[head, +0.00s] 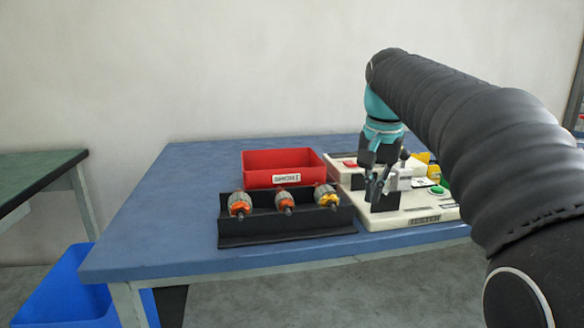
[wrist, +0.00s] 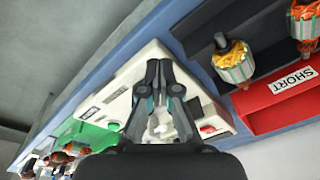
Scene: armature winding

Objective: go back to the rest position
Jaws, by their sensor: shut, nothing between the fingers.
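My gripper (head: 376,192) hangs over the cream machine (head: 410,213) on the right of the blue table in the head view. In the wrist view my gripper (wrist: 160,66) has its fingertips together with nothing between them. The machine (wrist: 122,77) lies behind the fingers there and is partly hidden by them. Whether the fingers touch the machine, I cannot tell. My black-sleeved arm reaches in from the right in the head view and hides part of the table.
A black rack (head: 250,234) holds three armatures, two orange (head: 240,204) (head: 285,203) and one yellow (head: 327,197). A red bin (head: 283,160) stands behind it. Yellow (head: 421,159) and green parts sit right of the gripper. The table's left side (head: 170,220) is clear.

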